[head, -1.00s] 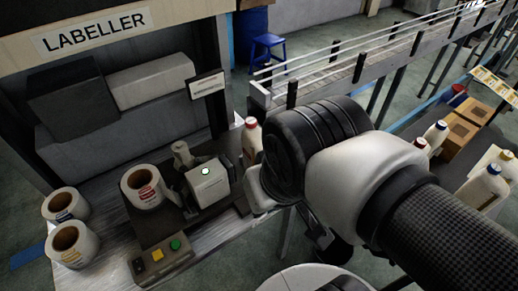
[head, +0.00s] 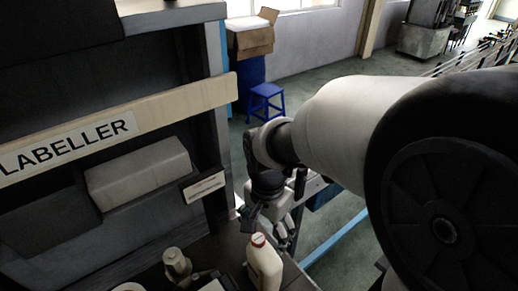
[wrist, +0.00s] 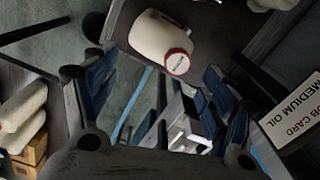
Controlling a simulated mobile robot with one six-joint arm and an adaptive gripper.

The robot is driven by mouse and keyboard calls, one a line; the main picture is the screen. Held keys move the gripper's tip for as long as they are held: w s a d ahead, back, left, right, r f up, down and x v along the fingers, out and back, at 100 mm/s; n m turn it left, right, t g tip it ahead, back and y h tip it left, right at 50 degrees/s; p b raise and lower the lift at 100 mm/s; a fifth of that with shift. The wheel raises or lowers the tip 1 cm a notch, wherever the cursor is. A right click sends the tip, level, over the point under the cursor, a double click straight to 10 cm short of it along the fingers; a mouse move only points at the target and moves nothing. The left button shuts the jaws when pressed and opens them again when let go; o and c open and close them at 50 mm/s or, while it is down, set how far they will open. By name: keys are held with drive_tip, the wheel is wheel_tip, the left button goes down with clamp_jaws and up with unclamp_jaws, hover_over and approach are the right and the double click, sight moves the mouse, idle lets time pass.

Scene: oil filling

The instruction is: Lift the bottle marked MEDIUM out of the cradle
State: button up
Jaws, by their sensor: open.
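A cream-white bottle with a red cap (head: 263,262) stands on the labeller table at its right end. In the wrist view the same bottle (wrist: 158,36) lies at the top, its cap pointing down the picture toward the space between my fingers. No MEDIUM marking can be read on it, and its lower part and any cradle around it are hidden. My gripper (wrist: 158,78) is open and empty, with blue-padded fingers either side of the view. In the head view my gripper (head: 252,214) is just behind and above the bottle, apart from it as far as I can tell.
A card reading "MEDIUM OIL" (wrist: 292,112) is at the right of the wrist view. Other white bottles (wrist: 22,112) show at its left. The LABELLER frame (head: 110,132), a grey box (head: 140,172) and a small sign (head: 204,186) stand close left of my gripper.

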sight(265, 250)
drive_tip(key=o, duration=0.5)
wheel_tip(265, 250, down, 7)
drive_tip(key=shift+r+b, duration=0.1)
drive_tip(key=shift+b, duration=0.75)
drive_tip(key=shift+c, duration=0.2)
drive_tip(key=shift+w+f+b, duration=0.15)
drive_tip(key=shift+f+b, duration=0.95)
drive_tip(key=shift+f, duration=1.85)
drive_tip(key=shift+r, duration=0.1)
drive_tip(key=c, duration=1.2)
